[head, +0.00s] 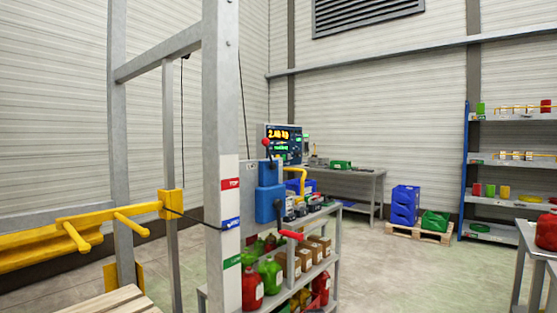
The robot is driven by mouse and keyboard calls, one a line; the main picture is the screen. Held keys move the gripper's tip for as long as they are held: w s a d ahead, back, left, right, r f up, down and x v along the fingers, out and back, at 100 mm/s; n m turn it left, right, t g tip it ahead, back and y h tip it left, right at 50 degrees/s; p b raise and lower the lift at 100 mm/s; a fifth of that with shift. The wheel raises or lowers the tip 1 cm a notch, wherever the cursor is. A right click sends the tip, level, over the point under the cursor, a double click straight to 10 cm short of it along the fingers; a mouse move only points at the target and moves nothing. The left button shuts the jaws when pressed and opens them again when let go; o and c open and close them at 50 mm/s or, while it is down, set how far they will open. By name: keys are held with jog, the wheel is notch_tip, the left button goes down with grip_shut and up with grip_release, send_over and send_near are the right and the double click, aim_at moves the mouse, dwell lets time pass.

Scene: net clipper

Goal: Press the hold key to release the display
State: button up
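The display (283,140) is a dark panel near the middle of the head view, partly behind a blue box with a red-knobbed lever. It shows lit yellow digits that look like 2.40 KG, with a smaller green line below. Small green lights show at its right side. The hold key is too small to make out. My gripper is not in view.
A grey steel post (222,120) with red, blue and green labels stands in front. Yellow bars (80,240) reach out at left. A shelf cart (322,212) holds jugs and boxes. A grey workbench (350,172) stands behind. Open floor (400,270) lies right of the cart.

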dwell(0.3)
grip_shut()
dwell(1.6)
